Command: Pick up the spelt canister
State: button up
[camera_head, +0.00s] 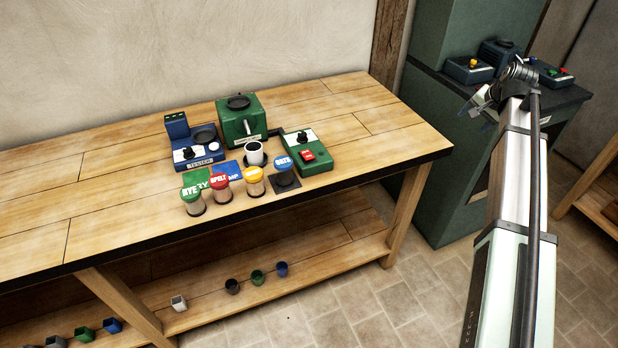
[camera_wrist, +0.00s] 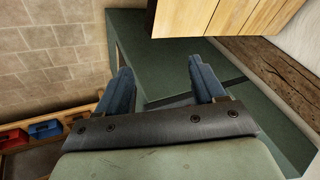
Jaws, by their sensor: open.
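The spelt canister (camera_head: 221,185), with a red lid lettered "SPELT", stands upright on the wooden workbench (camera_head: 120,160) in the head view. It is between the green-lidded rye canister (camera_head: 192,195) and a yellow-lidded canister (camera_head: 254,181). A blue-lidded oats canister (camera_head: 284,170) stands at the right of the row on a dark square. My gripper (camera_head: 476,104) is well to the right of the bench, in front of the green cabinet. In the wrist view my gripper (camera_wrist: 160,84) is open and empty, its two blue fingers apart. No canister shows in the wrist view.
Behind the canisters stand a blue tester (camera_head: 196,155), a green machine (camera_head: 240,118), a white cup (camera_head: 254,155) and a green box with a red button (camera_head: 305,152). The dark green cabinet (camera_head: 440,180) carries control boxes. The bench's left side is clear.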

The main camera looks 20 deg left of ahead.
jog(key=s+a+n+g, duration=0.1)
jog(key=s+a+n, duration=0.1)
jog(key=a, duration=0.8)
jog(key=s+a+n+g, duration=0.1)
jog(key=s+a+n, duration=0.15)
jog(key=a, duration=0.75)
jog(key=n+g+h, duration=0.2)
jog(key=n+g, duration=0.1)
jog(key=n, duration=0.9)
send_over(217, 179)
jog(key=shift+r, duration=0.35)
notch_tip(217, 179, down, 8)
jog(key=shift+f, duration=0.1)
jog(key=shift+w+d+f, duration=0.1)
jog(key=shift+f, duration=1.2)
jog(key=shift+d+f, duration=0.1)
jog(key=shift+f, duration=1.2)
